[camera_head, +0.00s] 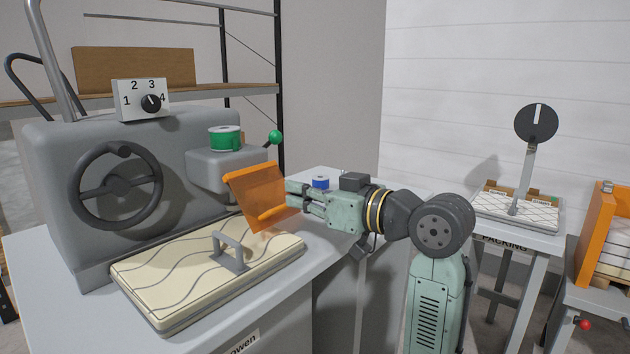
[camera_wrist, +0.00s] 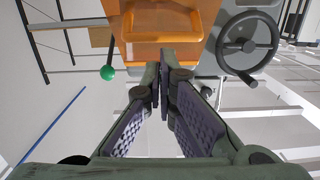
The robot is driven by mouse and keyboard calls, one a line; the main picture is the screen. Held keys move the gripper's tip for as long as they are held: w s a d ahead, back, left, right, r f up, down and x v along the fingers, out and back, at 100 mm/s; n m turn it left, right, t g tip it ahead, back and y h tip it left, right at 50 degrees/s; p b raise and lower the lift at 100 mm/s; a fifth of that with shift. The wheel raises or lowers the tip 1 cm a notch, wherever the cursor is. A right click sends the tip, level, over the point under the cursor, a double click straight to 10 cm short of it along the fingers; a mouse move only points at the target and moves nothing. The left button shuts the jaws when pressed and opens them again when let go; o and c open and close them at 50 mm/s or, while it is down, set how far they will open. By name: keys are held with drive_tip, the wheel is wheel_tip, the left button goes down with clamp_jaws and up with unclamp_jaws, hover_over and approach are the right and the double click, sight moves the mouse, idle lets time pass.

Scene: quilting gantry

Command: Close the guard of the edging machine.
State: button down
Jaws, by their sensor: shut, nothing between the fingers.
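The edging machine (camera_head: 60,165) is a grey body on a table at the left, with a handwheel (camera_head: 115,187) and a numbered dial (camera_head: 150,102). Its guard (camera_head: 255,195) is a translucent orange panel hanging tilted below the grey head, with a bar along its lower edge. The guard also fills the top middle of the wrist view (camera_wrist: 168,20). My gripper (camera_head: 290,192) is at the right side of the guard, fingers pointing at it.
A cream quilted board (camera_head: 160,285) with a grey handle lies below the guard. A green spool (camera_head: 225,138) and a green-knobbed lever (camera_head: 274,138) are on the head. A blue spool (camera_head: 320,183) stands behind my gripper. A packing table (camera_head: 520,238) stands at the right.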

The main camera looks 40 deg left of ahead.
drive_tip(key=shift+a+f, duration=0.2)
drive_tip(key=shift+f, duration=0.1)
drive_tip(key=shift+a+f+y+b, duration=0.1)
drive_tip(key=shift+f+y+b, duration=0.25)
drive_tip(key=shift+b, duration=0.6)
drive_tip(key=shift+f+b, duration=0.2)
drive_tip(key=shift+b, duration=0.15)
